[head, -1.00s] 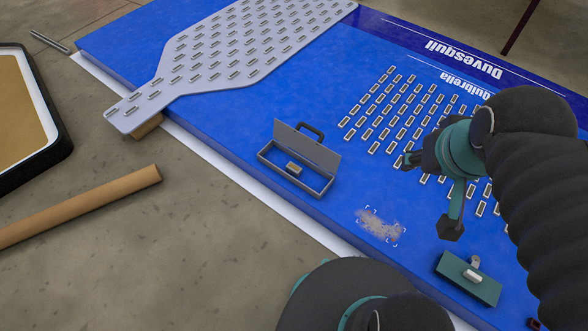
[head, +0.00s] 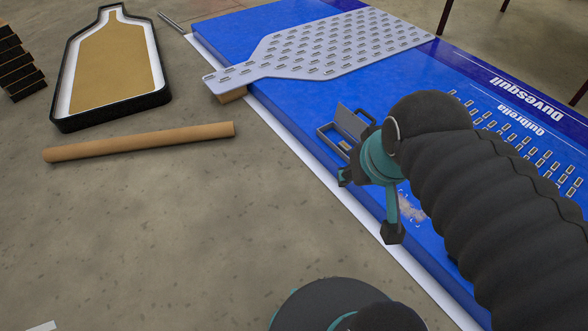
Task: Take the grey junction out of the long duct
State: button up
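A narrow grey open box (head: 323,133) with a raised lid and a dark handle lies on the blue panel, and I take it for the long duct. A small pale block (head: 345,146) shows inside it, perhaps the grey junction; it is too small to be sure. My gripper (head: 368,205) is open and empty, its two fingers spread wide. It is at the near side of the box, by the panel's edge. My gripper and wrist hide the box's right end, so I cannot tell the height or gap between them.
More modules lie at right, partly behind my arm. A brown tube (head: 140,141) and a black-rimmed bottle-shaped tray (head: 110,119) lie on the floor.

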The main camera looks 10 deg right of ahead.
aim_at(343, 145)
jog(key=u, duration=0.2)
jog(key=k, duration=0.45)
jog(key=u, duration=1)
jog(key=i, duration=1.3)
jog(key=z, duration=1.15)
jog(key=i, duration=0.9)
jog(key=z, duration=1)
